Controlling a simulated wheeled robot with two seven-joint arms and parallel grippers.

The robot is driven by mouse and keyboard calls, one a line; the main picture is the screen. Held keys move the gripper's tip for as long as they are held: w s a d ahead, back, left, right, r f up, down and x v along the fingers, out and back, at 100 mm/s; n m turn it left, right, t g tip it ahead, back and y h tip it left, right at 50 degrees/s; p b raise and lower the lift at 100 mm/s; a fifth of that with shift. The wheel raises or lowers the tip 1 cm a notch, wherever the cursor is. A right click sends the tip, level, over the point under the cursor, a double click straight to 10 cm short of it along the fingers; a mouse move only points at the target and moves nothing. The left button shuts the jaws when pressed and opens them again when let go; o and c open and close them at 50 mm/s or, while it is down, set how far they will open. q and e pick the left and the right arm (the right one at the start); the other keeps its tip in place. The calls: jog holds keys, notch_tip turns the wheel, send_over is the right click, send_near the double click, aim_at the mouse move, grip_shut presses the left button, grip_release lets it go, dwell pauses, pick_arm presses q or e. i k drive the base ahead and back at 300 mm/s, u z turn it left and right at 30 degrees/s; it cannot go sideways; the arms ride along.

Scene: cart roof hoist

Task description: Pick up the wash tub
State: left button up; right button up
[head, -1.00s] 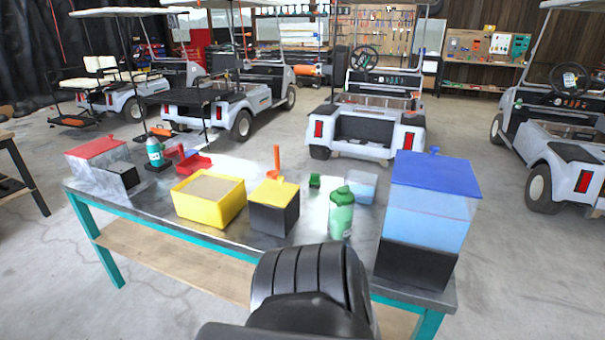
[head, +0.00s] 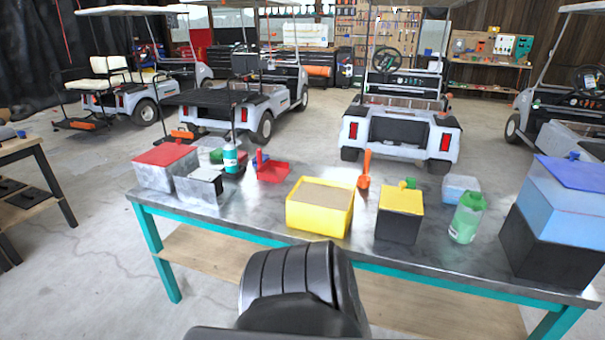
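A yellow open tub (head: 319,222) with a flat grey-brown fill stands at the middle of the workbench (head: 260,219) in the head view. It is the most tub-like thing here, but I cannot tell for sure that it is the wash tub. Its near and right walls show clearly, and nothing covers it. Neither of my grippers is in view. A black ribbed part, likely mine, rises at the bottom centre in front of the bench.
Left on the bench are a red-lidded box (head: 165,166), a grey box (head: 199,187), a teal bottle (head: 231,159) and a red dustpan (head: 272,171). Right are a yellow-topped black box (head: 399,215), a green bottle (head: 466,217) and a large blue-lidded container (head: 560,216). Golf carts stand behind.

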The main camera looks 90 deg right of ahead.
aim_at(454, 187)
jog(key=z, duration=3.75)
